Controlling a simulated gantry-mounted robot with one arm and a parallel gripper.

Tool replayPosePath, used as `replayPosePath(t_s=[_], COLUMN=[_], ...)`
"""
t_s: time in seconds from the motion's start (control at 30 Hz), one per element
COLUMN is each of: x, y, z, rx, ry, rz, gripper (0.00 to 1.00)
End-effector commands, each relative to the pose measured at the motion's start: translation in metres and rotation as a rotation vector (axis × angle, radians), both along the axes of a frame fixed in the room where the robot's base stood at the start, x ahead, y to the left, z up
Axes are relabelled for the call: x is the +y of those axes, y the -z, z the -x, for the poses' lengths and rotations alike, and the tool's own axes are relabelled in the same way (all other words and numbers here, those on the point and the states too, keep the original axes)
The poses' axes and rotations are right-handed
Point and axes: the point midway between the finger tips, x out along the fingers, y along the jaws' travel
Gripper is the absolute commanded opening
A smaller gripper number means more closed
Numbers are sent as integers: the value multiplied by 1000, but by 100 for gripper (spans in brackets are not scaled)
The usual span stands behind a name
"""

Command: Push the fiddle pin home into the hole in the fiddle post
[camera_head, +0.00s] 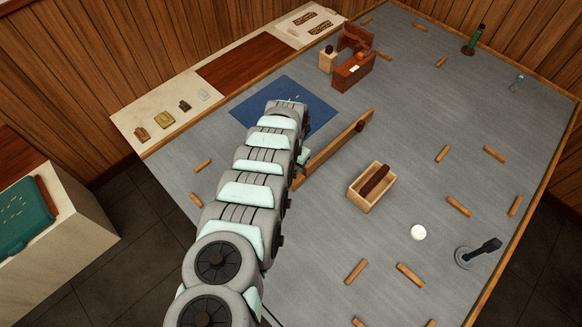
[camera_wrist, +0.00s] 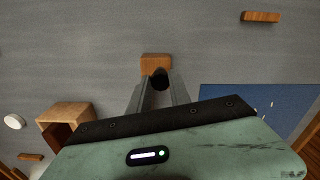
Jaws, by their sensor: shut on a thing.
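In the wrist view my gripper (camera_wrist: 158,84) has its two fingers closed on a small dark round-ended piece, the fiddle pin (camera_wrist: 160,78). A light wooden block, which looks like the fiddle post (camera_wrist: 156,63), is just beyond the fingertips. The pin overlaps it in the picture; I cannot tell whether they touch or whether the pin is in the hole, which is hidden. In the head view a long wooden rail (camera_head: 335,146) runs up to the right, with a dark knob (camera_head: 360,126) near its far end.
A blue mat (camera_head: 318,109) lies beside the rail. An open wooden box (camera_head: 357,199) holding a dark block and a white ball (camera_head: 418,232) stand to the right. Several loose wooden strips lie about.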

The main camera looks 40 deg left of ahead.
Motion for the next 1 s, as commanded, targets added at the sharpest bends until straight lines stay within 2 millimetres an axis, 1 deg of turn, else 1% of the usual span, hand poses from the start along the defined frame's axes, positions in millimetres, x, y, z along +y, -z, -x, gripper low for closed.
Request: replayPosePath(t_s=[0.03, 0.63, 0.67, 0.93, 1.0], x=[0, 0, 0, 0, 0], y=[3, 21, 20, 19, 19], z=[0, 0, 0, 0, 0], rx=[-1, 0, -1, 0, 0], ry=[0, 0, 0, 0, 0], rz=[0, 0, 0, 0, 0], gripper=[0, 0, 26, 48, 49])
